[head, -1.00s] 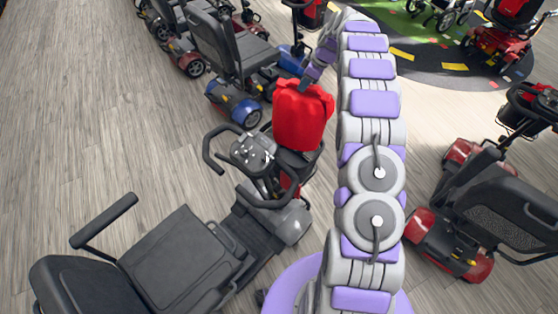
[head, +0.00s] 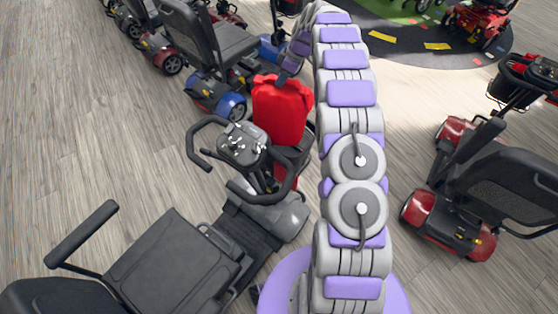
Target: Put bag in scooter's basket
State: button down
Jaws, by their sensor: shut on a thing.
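A red bag (head: 282,110) hangs upright from my gripper (head: 285,76) at the front of the nearest scooter. My gripper is shut on the top of the bag; its fingertips are small and hard to make out. The scooter's dark basket (head: 289,160) is just in front of the handlebars (head: 242,143), and the bag covers its upper part. The bag's lower end overlaps the basket in the picture. I cannot tell whether it is inside the basket or above it.
The scooter's black seat (head: 172,262) is at lower left. A blue scooter (head: 217,98) and red ones stand behind at the top left. A red scooter (head: 430,212) stands at right. Wood floor is clear at far left and between the scooters.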

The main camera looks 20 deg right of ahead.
jog(key=shift+d+f, duration=0.3)
jog(key=shift+f, duration=0.4)
notch_tip(320, 180, down, 17)
jog(key=b, duration=0.3)
jog(key=shift+a, duration=0.15)
jog(key=c, duration=0.9)
grip_release()
jog(key=shift+f, duration=0.2)
jog(key=shift+r, duration=0.15)
